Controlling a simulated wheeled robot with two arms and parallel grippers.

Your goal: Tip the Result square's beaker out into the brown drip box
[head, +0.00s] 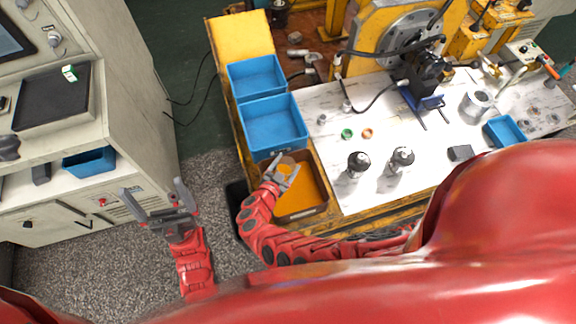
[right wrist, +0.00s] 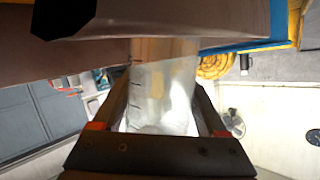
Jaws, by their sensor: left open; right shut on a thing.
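The brown drip box (head: 324,181) stands at the front left of the work table, with orange liquid across its floor. My right gripper (head: 285,169) is over the box's back left part. It is shut on a clear beaker (right wrist: 160,92), which shows between the fingers in the right wrist view with dark marks on its wall and an orange tint toward its far end. In the head view the beaker (head: 287,161) is small and partly hidden by the fingers; its exact tilt is unclear. My left gripper (head: 153,190) is open and empty, over the floor. I cannot make out the Result square.
Two blue bins (head: 274,124) (head: 256,77) stand behind the drip box. Two dark-topped bottles (head: 358,163) (head: 401,158) stand to its right on the white table top. A grey cabinet (head: 140,120) is at the left. The floor between cabinet and table is mostly free.

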